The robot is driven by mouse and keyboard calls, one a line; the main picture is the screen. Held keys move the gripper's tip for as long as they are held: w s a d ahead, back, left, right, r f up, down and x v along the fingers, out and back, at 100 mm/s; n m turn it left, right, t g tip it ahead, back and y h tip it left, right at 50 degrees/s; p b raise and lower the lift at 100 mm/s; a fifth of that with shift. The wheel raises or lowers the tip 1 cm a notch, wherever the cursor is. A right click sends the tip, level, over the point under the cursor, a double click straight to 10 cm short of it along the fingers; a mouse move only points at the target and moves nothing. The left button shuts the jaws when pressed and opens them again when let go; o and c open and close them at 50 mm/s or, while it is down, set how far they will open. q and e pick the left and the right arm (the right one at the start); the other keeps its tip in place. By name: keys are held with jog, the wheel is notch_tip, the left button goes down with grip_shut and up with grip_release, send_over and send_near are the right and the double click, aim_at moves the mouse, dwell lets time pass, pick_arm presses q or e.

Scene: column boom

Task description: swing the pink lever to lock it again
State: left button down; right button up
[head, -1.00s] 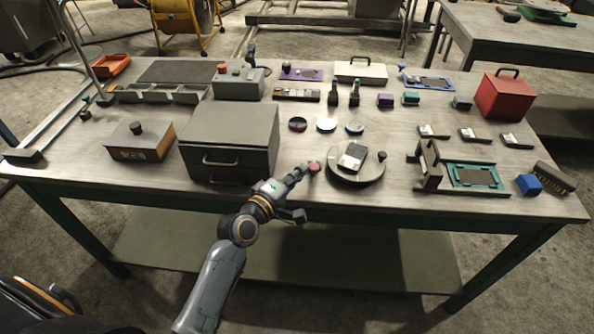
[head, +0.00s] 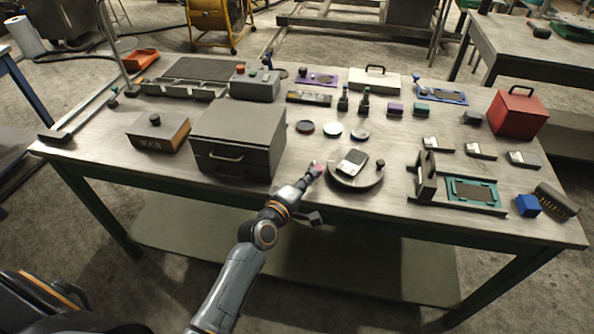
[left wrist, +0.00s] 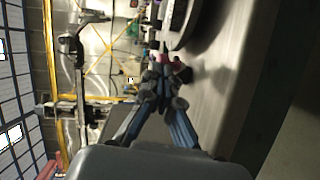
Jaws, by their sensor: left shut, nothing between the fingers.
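The pink lever end (head: 317,168) shows as a small pink knob at the left edge of a round turntable (head: 345,185). A grey-white device (head: 352,162) lies on the turntable, and a dark knob (head: 381,163) stands at its right. My left gripper (head: 311,175) is shut and empty, its tips at the pink knob and partly covering it. In the left wrist view the fingertips (left wrist: 163,76) come together just below the pink knob (left wrist: 165,59); I cannot tell whether they touch. The rest of the lever is hidden. My right gripper is out of view.
A grey drawer box (head: 240,125) stands left of my gripper. Dark and pale discs (head: 333,130) lie behind it. A teal-framed fixture (head: 470,193) is on the right. The table (head: 395,210) is bare along its front edge near the turntable.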

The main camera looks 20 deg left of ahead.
pick_arm(q)
jog(key=shift+w+d+r+p, duration=0.15)
jog(key=shift+d+p, duration=0.15)
jog(key=shift+d, duration=0.2)
jog(key=shift+w+d, duration=0.2)
jog(key=shift+d, duration=0.4)
jog(key=shift+w+d+p, duration=0.4)
jog(key=shift+d+p, duration=0.05)
jog(key=shift+d, duration=0.15)
jog(key=shift+w+d, duration=0.15)
jog(key=shift+d, duration=0.05)
jog(key=shift+f, duration=0.2)
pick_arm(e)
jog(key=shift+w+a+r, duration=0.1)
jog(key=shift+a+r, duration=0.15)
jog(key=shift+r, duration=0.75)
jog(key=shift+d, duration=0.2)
